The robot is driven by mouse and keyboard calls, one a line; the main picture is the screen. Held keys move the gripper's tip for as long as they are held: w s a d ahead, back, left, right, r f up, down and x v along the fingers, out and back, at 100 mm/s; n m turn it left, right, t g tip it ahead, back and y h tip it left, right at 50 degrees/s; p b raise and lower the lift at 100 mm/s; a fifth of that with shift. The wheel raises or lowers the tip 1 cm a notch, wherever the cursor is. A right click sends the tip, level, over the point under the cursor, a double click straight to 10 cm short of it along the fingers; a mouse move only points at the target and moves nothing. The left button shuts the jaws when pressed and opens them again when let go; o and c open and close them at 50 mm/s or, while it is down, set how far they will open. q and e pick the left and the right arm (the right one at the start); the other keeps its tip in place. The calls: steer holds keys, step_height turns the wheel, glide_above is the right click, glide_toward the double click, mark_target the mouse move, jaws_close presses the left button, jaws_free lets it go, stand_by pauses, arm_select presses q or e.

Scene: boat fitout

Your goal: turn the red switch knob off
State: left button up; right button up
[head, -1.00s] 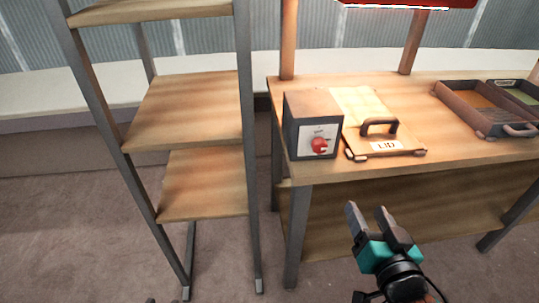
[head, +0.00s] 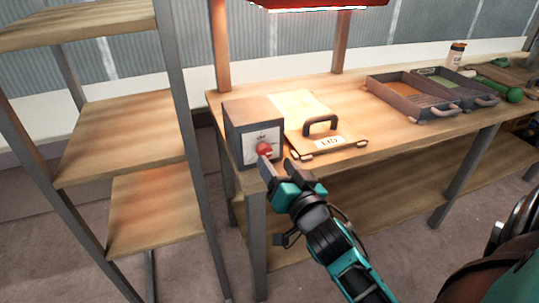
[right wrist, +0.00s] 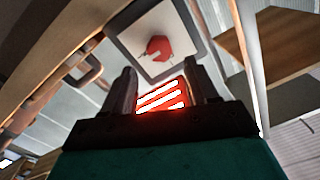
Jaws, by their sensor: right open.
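The red switch knob (head: 264,149) is on the white front plate of a dark grey box (head: 238,118) at the left end of the workbench. In the right wrist view the red knob (right wrist: 159,48) shows beyond the fingers, on its white plate, with a pale mark on its left part. My right gripper (head: 277,168) is open and empty, just in front of and slightly below the knob. In the right wrist view its two fingers (right wrist: 162,88) stand apart with the knob ahead of the gap; I see no contact. My left gripper is not in view.
A lid (head: 327,142) with a dark handle lies on the workbench (head: 345,90) right of the box. Grey trays (head: 405,97) stand further right. A wooden shelf rack (head: 135,140) stands close on the left. A red lamp (head: 315,4) hangs above.

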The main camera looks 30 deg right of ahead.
mark_target(267, 152)
steer(key=w, duration=0.3)
steer(key=shift+w+d, duration=0.4)
steer(key=shift+w, duration=0.35)
steer(key=shift+c, duration=0.4)
